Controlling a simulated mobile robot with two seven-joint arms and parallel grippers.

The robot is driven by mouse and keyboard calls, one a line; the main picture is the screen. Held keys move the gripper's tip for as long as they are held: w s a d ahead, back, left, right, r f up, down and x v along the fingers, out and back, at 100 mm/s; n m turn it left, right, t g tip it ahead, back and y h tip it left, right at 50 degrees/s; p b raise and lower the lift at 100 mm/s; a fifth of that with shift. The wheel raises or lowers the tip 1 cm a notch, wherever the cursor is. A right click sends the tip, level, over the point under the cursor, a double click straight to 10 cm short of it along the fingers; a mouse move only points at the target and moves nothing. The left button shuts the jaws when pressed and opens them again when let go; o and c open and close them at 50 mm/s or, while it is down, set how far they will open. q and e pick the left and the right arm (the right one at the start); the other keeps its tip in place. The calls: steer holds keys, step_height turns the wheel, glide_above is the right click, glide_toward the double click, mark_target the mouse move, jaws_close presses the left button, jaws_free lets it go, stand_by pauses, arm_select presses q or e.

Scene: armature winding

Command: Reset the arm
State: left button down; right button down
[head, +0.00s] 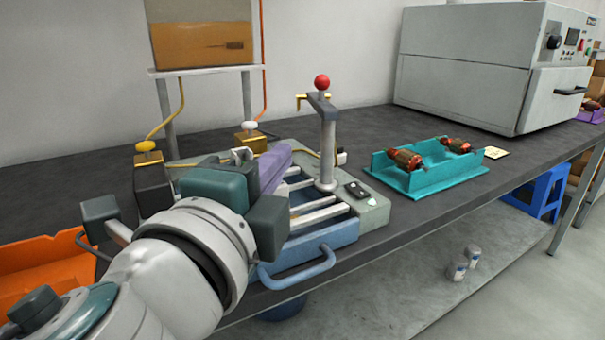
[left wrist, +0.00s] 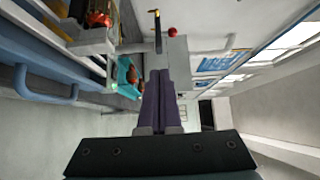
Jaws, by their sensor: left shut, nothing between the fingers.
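My left gripper (head: 284,152) reaches in from the lower left of the head view, over the left part of the winding machine (head: 350,232). Its purple fingers are together and empty. In the left wrist view the same fingers (left wrist: 158,85) lie side by side with nothing between them. The machine has a grey post with a red ball (head: 322,82) on top, standing to the right of my fingers. My arm hides part of the machine's left side. My right gripper is not in view.
A teal tray (head: 433,187) with two copper-wound armatures (head: 405,159) stands to the right. A grey oven (head: 470,68) is at the back right. An orange bin (head: 40,262) is at the left. A blue handle (head: 298,272) juts from the machine's front. The table beyond the tray is mostly clear.

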arm_select(q)
steer(key=shift+s, duration=0.2)
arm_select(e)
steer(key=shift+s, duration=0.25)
arm_select(q)
steer(key=shift+w+a, duration=0.1)
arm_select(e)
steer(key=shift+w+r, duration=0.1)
